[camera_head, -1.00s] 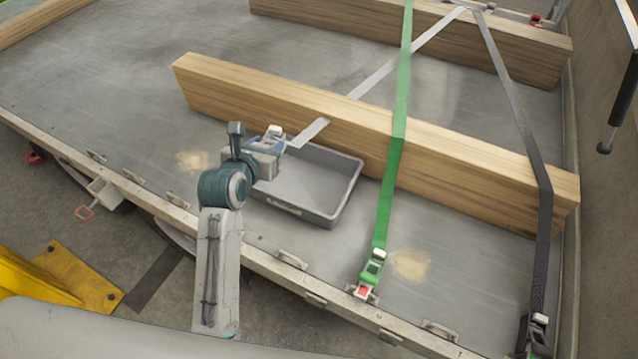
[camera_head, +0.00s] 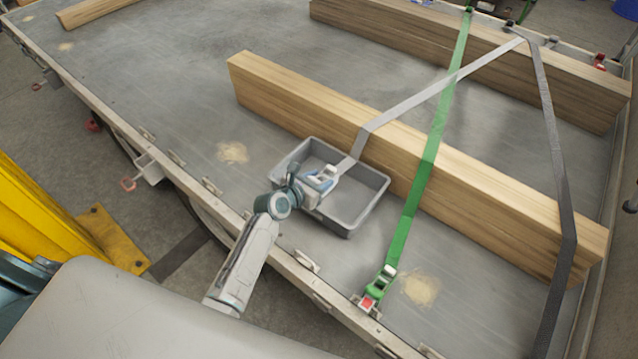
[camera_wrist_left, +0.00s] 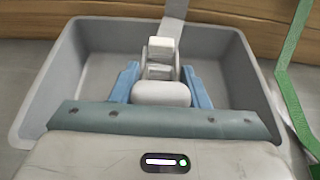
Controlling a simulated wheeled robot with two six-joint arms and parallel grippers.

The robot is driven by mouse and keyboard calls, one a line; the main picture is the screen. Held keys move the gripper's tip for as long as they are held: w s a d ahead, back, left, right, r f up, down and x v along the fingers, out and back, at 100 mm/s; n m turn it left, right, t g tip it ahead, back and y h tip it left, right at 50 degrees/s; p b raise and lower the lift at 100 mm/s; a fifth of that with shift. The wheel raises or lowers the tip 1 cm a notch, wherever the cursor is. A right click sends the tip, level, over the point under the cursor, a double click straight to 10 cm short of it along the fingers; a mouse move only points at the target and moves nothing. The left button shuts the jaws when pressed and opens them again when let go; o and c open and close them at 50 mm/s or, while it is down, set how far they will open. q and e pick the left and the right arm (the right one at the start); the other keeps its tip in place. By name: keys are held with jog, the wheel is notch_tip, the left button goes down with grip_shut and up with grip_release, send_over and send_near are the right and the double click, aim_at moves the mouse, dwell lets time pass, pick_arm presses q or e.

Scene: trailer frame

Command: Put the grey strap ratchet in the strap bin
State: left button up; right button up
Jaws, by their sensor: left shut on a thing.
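The grey strap ratchet (camera_head: 324,176) is held by my left gripper (camera_head: 318,187), which is shut on it. In the left wrist view the ratchet (camera_wrist_left: 161,72) sits between the two blue fingers (camera_wrist_left: 160,85), with its grey strap running up and away over the beam. The strap bin, a grey open tray (camera_head: 368,211), lies on the trailer bed under and around the gripper. In the left wrist view the bin (camera_wrist_left: 50,85) shows on both sides of the ratchet. I cannot tell whether the ratchet touches the bin floor. My right gripper is not in view.
A long wooden beam (camera_head: 480,195) lies just behind the bin, with a second beam (camera_head: 450,45) farther back. A green strap (camera_head: 408,225) with a green ratchet (camera_head: 380,284) runs right of the bin. A dark strap (camera_head: 560,180) is farther right.

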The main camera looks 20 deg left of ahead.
pick_arm(q)
jog(key=shift+f, duration=0.65)
jog(key=shift+f, duration=0.2)
jog(key=o, duration=1.2)
jog(key=shift+r, duration=0.15)
jog(key=v, duration=1.2)
jog(key=shift+r, duration=0.1)
